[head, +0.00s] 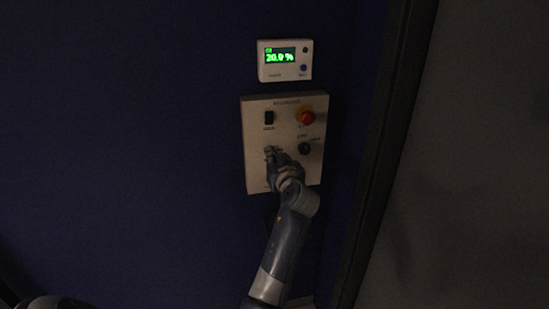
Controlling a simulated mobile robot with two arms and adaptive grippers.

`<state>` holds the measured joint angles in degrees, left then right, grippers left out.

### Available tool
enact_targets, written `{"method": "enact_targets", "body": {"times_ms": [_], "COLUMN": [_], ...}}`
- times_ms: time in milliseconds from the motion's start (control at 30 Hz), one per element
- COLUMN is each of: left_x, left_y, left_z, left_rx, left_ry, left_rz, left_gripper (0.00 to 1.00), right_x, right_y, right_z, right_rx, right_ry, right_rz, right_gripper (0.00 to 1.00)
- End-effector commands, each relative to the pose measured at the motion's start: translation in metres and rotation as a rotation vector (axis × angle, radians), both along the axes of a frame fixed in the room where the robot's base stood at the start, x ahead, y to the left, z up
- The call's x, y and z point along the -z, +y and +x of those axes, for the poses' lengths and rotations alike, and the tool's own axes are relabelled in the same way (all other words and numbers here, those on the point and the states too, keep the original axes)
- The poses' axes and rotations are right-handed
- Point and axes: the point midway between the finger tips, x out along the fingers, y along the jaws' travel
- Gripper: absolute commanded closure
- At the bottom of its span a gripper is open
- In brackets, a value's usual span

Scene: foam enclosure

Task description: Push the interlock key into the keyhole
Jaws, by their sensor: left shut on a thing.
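My left gripper (273,156) is at the lower left part of a pale control panel (256,178) on the dark blue wall. It is shut on what seems to be the interlock key, which the fingers hide almost wholly. The keyhole does not show clearly; the gripper covers that part of the panel. I cannot tell how far the key is in the keyhole. My right gripper is not in view.
The panel also has a black switch (269,118), a red emergency button (307,117) and a dark round knob (304,148). A white display box (285,72) above reads 20.0 % in green. A dark frame edge (391,130) stands to the right.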

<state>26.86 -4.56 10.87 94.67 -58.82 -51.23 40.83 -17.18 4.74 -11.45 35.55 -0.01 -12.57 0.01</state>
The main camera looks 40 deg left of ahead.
Motion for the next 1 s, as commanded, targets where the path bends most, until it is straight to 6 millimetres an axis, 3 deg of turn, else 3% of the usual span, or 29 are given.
{"method": "enact_targets", "body": {"times_ms": [1000], "left_x": [0.0008], "left_y": [-0.0002], "left_z": [-0.0001], "left_rx": [0.0], "left_ry": [-0.001], "left_rz": [-0.001], "left_gripper": [1.0], "right_x": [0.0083], "right_y": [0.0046], "right_z": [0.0], "right_rx": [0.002], "right_ry": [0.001], "right_rz": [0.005], "right_gripper": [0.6]}}
